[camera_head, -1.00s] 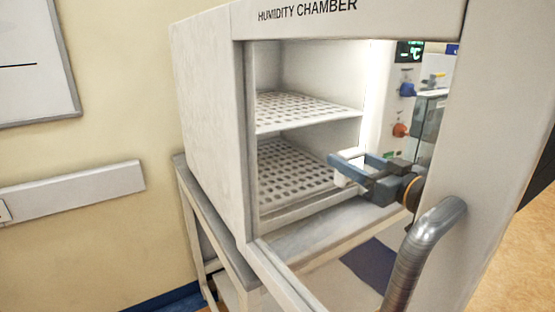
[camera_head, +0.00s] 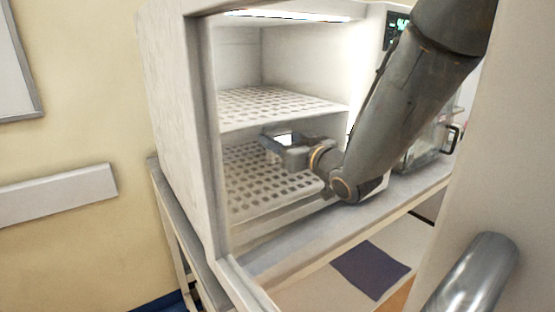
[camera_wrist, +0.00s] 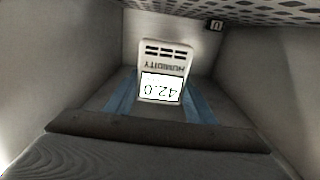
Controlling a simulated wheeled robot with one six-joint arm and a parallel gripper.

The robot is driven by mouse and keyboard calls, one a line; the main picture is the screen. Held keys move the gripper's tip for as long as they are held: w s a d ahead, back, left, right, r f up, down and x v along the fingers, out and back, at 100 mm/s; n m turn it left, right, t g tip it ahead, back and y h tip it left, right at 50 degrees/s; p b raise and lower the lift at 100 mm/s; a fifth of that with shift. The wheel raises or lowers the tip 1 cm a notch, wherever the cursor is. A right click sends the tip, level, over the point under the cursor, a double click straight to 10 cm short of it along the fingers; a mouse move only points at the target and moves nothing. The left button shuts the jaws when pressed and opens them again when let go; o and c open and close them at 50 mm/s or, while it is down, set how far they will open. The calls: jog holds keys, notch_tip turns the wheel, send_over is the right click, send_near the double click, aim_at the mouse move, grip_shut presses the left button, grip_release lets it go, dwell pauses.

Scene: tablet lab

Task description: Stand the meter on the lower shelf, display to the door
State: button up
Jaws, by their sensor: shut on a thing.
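The white humidity meter (camera_wrist: 165,60) is between the blue fingers of my gripper (camera_wrist: 160,92) in the wrist view. Its display reads 42.0 and faces the wrist camera; its lettering appears upside down in that picture. In the head view my gripper (camera_head: 274,141) reaches through the open door into the humidity chamber (camera_head: 178,130), between the two shelves. The meter shows there only as a small pale patch (camera_head: 284,139). The perforated lower shelf (camera_head: 262,190) lies below my gripper. Whether the meter touches it cannot be told.
The perforated upper shelf (camera_head: 270,104) is close above my gripper. The open door with its grey handle (camera_head: 472,275) stands at the right. A glass-walled box (camera_head: 425,150) is right of the chamber. The lower shelf looks clear around my gripper.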

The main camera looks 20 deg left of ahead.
notch_tip(320, 180, down, 5)
jog(key=b, duration=0.3)
jog(key=shift+w+a+f, duration=0.1)
jog(key=shift+a+f, duration=0.05)
jog(key=shift+f, duration=0.2)
jog(key=shift+r, duration=0.1)
jog(key=shift+f+b, duration=0.25)
jog(key=shift+b, duration=0.1)
jog(key=o, duration=1.2)
jog(key=shift+c, duration=0.2)
